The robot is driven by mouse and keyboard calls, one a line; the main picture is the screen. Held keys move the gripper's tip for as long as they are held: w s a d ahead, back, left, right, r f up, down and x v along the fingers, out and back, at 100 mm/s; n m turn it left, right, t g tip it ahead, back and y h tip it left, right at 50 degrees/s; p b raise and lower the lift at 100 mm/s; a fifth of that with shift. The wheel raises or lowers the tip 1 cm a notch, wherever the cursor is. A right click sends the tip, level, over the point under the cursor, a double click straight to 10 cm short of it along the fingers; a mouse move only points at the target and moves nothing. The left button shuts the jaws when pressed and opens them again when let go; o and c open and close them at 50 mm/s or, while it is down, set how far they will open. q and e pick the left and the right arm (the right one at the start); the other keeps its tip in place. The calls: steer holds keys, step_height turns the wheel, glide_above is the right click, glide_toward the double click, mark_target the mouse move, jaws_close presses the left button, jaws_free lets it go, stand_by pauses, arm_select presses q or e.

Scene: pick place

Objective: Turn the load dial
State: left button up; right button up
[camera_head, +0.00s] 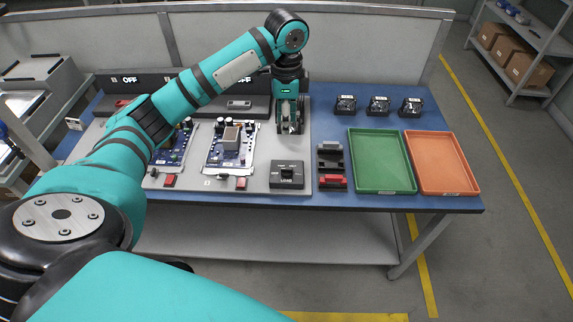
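The load dial (287,174) is a small black box marked LOAD with a dark knob on top. It sits at the front right of the grey panel (262,188) on the blue bench. My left gripper (290,130) points down above the back right of the panel, behind the dial and apart from it. Its fingers are small and seen edge-on, so I cannot tell whether they are open or shut. No object shows in it. My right gripper is not in view. The knob's exact setting is too small to read.
Circuit boards (231,145) lie on the panel left of the dial. A black and red fixture (331,165), a green tray (382,187) and an orange tray (442,190) are to the right. Several black parts (378,106) stand behind the trays. OFF signs mark the back.

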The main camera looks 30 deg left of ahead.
mark_target(287, 169)
arm_select(q)
step_height(287, 169, down, 16)
steer(key=shift+r+p, duration=0.2)
steer(key=shift+p, duration=0.6)
steer(key=shift+f, duration=0.75)
steer(key=shift+c, duration=0.3)
jaws_close()
